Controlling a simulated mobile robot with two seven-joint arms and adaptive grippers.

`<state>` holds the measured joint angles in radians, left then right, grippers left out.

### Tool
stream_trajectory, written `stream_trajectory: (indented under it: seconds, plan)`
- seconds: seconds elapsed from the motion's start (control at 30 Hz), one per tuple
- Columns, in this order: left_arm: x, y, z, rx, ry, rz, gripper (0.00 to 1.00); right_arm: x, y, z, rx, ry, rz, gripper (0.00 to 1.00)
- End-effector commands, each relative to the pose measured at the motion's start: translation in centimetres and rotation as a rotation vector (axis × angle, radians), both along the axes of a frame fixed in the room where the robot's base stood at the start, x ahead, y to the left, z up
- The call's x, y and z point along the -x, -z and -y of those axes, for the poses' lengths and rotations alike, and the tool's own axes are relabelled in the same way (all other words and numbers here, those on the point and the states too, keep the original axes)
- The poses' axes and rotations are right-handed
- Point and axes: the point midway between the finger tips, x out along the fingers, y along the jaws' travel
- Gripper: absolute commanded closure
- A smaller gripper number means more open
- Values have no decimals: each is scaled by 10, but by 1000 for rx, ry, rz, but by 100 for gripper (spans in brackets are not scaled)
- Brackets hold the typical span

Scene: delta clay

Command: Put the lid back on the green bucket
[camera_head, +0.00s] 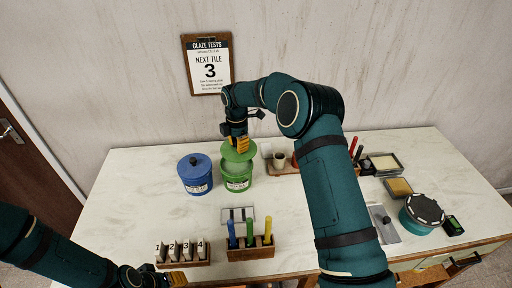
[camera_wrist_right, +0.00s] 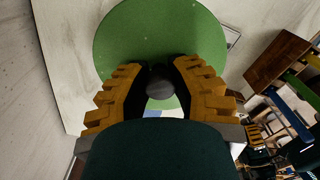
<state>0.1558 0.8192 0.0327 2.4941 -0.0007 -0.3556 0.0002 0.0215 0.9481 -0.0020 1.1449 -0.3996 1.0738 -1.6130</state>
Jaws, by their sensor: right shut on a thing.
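The green bucket (camera_head: 237,183) stands upright on the table with a white label on its front. Its round green lid (camera_head: 233,155) is over the bucket's mouth, a little towards the back. I cannot tell whether lid and rim touch. My right gripper (camera_head: 240,144) is shut on the lid's knob; in the right wrist view the ridged orange fingers (camera_wrist_right: 160,85) close on the dark knob, with the lid (camera_wrist_right: 155,30) spread beyond them. My left gripper (camera_head: 172,279) is low at the left, by the table's front edge; its opening is unclear.
A lidded blue bucket (camera_head: 195,174) stands close left of the green one. Numbered tiles in a rack (camera_head: 183,253) and a wooden holder with coloured tools (camera_head: 250,246) are in front. A teal round container (camera_head: 422,212) is at the right. The left tabletop is clear.

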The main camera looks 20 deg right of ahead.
Motion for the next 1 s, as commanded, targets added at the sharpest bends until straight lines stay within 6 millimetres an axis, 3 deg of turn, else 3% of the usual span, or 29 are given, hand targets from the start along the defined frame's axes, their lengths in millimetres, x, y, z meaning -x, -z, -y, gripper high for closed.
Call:
stream_trajectory:
  seconds: [0.1, 0.37, 1.0]
  plan:
    - [0, -7, 0, 1, -1, 0, 53, -6, -4, -8, -2, -22, -1, 100]
    - [0, -2, -1, 1, -1, 0, 53, -7, 5, -10, -3, -28, -2, 100]
    - [0, 29, 0, -3, -5, 1, 53, -7, 56, -9, -2, -27, -1, 100]
